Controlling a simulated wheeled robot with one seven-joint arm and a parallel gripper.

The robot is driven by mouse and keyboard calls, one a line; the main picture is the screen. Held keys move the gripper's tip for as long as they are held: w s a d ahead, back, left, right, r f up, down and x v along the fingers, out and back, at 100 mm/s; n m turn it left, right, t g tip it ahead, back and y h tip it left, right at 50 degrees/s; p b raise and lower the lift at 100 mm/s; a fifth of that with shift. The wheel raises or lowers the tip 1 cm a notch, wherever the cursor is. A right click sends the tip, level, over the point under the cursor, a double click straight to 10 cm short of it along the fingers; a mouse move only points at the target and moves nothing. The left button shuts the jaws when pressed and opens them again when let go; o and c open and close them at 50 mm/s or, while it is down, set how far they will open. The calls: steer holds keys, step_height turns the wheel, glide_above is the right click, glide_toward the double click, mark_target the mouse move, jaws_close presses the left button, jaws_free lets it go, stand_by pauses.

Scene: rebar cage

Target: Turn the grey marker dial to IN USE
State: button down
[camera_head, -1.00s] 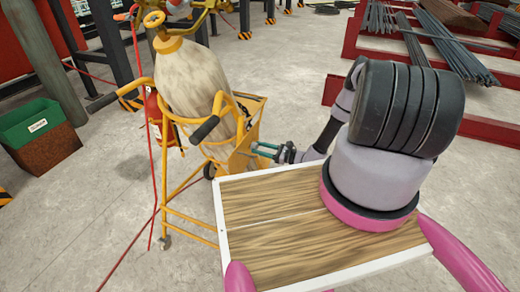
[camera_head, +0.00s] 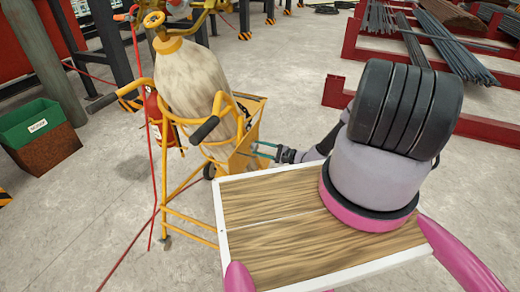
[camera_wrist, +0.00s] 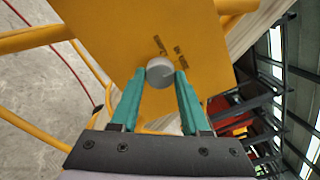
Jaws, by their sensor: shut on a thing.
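The grey marker dial (camera_wrist: 160,72) is a small round knob on a yellow panel (camera_wrist: 150,30) of the gas bottle trolley, seen in the wrist view. In the head view my gripper (camera_head: 262,150) reaches the side of the yellow trolley (camera_head: 190,187); the dial itself cannot be made out there. The dial's pointing direction cannot be told.
A tall bottle (camera_head: 195,85) stands in the trolley, with a red fire extinguisher (camera_head: 158,118) and a red hose beside it. A green-topped bin (camera_head: 40,135) stands at the left. Red racks with steel bars (camera_head: 455,50) stand at the back right. Concrete floor between is clear.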

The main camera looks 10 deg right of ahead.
steer(key=shift+n, duration=0.4)
steer(key=shift+c, duration=2)
jaws_free()
steer(key=v, duration=1.1)
